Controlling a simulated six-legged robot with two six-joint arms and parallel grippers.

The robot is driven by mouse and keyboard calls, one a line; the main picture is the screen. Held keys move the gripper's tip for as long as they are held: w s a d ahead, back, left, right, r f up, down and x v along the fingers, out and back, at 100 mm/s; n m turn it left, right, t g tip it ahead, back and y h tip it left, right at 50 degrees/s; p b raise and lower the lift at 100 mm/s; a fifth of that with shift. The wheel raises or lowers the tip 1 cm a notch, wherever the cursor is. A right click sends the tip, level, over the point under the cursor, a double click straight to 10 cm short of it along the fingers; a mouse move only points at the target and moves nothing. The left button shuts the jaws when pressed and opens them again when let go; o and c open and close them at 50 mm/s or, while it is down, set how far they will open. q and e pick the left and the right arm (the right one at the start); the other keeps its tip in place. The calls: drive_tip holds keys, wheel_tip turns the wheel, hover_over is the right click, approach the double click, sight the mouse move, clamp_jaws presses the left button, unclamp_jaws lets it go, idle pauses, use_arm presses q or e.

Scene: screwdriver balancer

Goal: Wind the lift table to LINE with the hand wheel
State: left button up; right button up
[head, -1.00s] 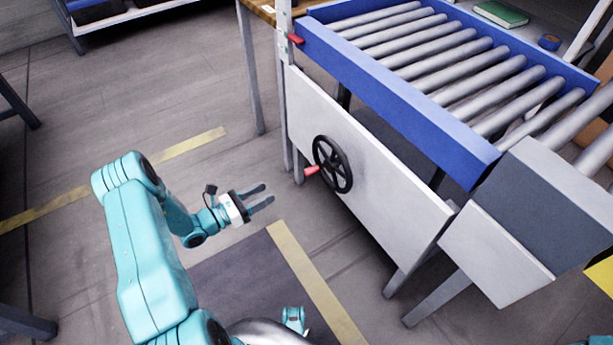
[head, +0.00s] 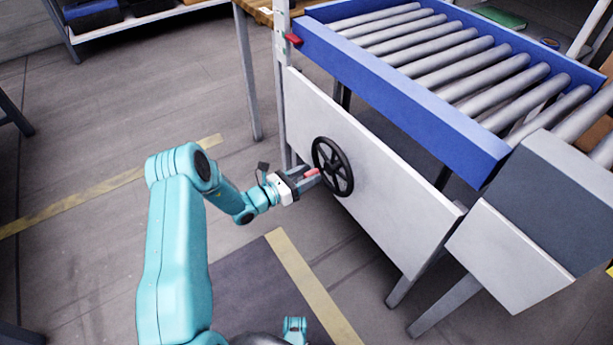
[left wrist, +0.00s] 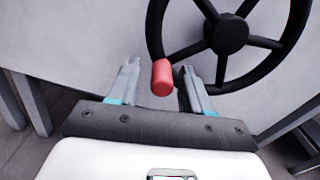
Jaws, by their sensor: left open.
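The black hand wheel (head: 333,167) is mounted on the white side panel of the lift table (head: 400,105), which has a blue frame and grey rollers. Its red handle (head: 311,173) sticks out at the wheel's lower left. My left gripper (head: 310,178) is open, with its fingers around the handle's place in the head view. In the left wrist view the red handle (left wrist: 162,77) shows between the two open fingers, nearer the left one. Contact with the fingers cannot be told. The wheel (left wrist: 228,36) fills the upper right there.
A post with a red pointer (head: 293,39) stands at the table's left corner. A grey box-ended conveyor section (head: 530,200) adjoins on the right. A wooden bench (head: 258,10) stands behind. Floor to the left is clear, with yellow tape (head: 110,188).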

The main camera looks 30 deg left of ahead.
use_arm(q)
clamp_jaws()
